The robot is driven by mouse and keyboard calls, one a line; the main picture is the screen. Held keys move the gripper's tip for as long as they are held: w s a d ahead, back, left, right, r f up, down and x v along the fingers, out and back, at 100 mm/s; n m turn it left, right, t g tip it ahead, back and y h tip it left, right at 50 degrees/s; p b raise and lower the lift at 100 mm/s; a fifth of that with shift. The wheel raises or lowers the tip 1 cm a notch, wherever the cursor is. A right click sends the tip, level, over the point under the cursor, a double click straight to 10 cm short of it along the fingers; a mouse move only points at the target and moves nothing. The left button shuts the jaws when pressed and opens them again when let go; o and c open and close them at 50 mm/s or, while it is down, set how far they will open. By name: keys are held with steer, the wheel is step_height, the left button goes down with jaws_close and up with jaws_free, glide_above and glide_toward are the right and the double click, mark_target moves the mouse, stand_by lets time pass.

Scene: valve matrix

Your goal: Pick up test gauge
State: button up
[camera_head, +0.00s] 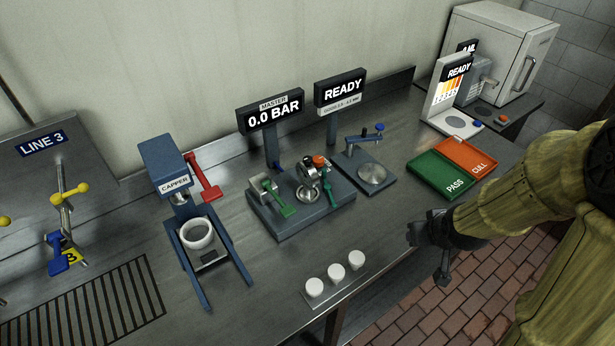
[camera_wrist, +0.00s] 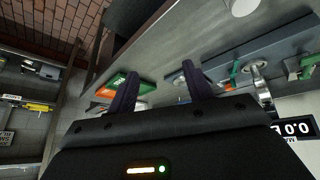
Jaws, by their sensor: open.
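A test stand (camera_head: 300,215) with a blue-grey base stands mid-bench under a MASTER display reading 0.0 BAR. On it sits a round metal fitting (camera_head: 309,172) with an orange knob and a green lever, which may be the test gauge; its face is not clear. The stand also shows at the right of the wrist view (camera_wrist: 240,55). My gripper (camera_head: 428,258) is at the bench's front edge, right of the stand and apart from it. In the wrist view its two dark fingers (camera_wrist: 158,82) are spread with nothing between them.
Three white caps (camera_head: 335,275) lie near the front edge. A blue capper (camera_head: 165,165) stands left. A READY station (camera_head: 372,172) is right of the stand. Green and orange PASS/CULL trays (camera_head: 440,172) lie near my arm. A white cabinet (camera_head: 500,50) is at the back right.

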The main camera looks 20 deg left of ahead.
steer(key=w+a+n+y, duration=0.1)
steer(key=a+n+y, duration=0.1)
steer(key=a, duration=0.4)
steer(key=w+a+n+t+y, duration=0.1)
steer(key=w+a+n+y, duration=0.1)
steer(key=a+y, duration=0.2)
steer(key=w+a+f+n+t+y, duration=0.1)
steer(key=a+n+y, duration=0.1)
steer(key=a, duration=0.7)
steer(key=shift+w+a+n+y+p, duration=0.25)
steer(key=shift+w+n+y+p, duration=0.15)
steer(key=shift+y, duration=0.5)
steer(key=shift+f, duration=0.1)
